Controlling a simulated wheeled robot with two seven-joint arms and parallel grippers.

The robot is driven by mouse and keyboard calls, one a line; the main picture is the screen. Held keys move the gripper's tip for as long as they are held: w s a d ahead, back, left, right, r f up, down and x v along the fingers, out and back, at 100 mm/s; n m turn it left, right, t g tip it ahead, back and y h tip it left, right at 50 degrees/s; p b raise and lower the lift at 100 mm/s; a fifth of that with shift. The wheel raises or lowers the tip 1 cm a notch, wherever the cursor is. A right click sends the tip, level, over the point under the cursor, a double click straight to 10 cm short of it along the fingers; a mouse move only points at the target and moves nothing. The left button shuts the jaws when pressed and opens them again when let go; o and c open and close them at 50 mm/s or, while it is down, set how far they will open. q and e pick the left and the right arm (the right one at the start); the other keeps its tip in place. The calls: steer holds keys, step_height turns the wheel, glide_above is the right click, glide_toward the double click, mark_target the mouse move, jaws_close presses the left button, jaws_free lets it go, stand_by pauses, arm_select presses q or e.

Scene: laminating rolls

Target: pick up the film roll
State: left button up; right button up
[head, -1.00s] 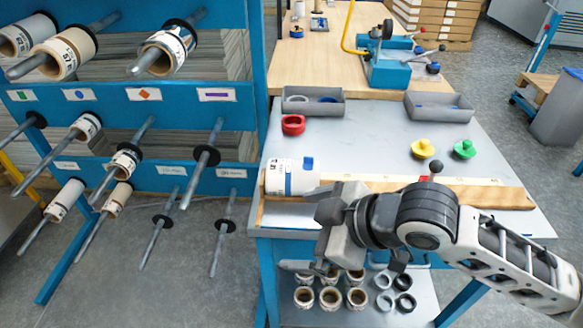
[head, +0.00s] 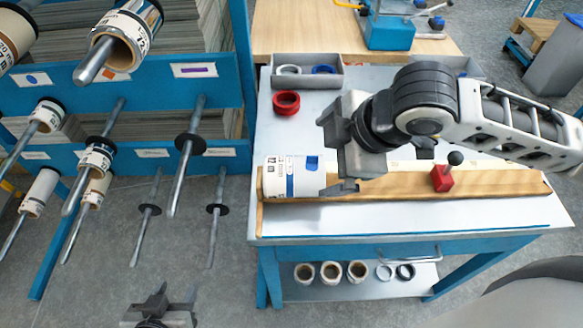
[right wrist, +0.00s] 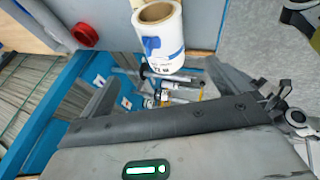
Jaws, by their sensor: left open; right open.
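The film roll (head: 291,177), white with blue markings, lies on its side at the left end of a wooden board on the workbench. My right gripper (head: 331,152) is open and empty, just right of the roll in the head view, partly in front of its right end. In the right wrist view the roll (right wrist: 163,40) shows beyond the open fingers (right wrist: 165,90), its hollow core visible; whether anything touches cannot be told. My left gripper (head: 174,292) is open and empty at the bottom of the head view, low and away from the bench.
The wooden board (head: 405,183) carries a red block with a black knob (head: 443,177). A red ring (head: 286,103) and a grey tray (head: 306,77) stand behind the roll. A blue rack (head: 200,82) with rods and rolls stands left. Several cores lie on the lower shelf (head: 340,287).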

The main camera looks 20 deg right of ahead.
mark_target(302, 173)
steer(key=x, duration=1.2)
steer(key=shift+s+a+f, duration=0.15)
steer(key=shift+s+a, duration=0.05)
steer(key=shift+s, duration=0.1)
steer(key=shift+f, duration=0.25)
steer(key=c, duration=1.3)
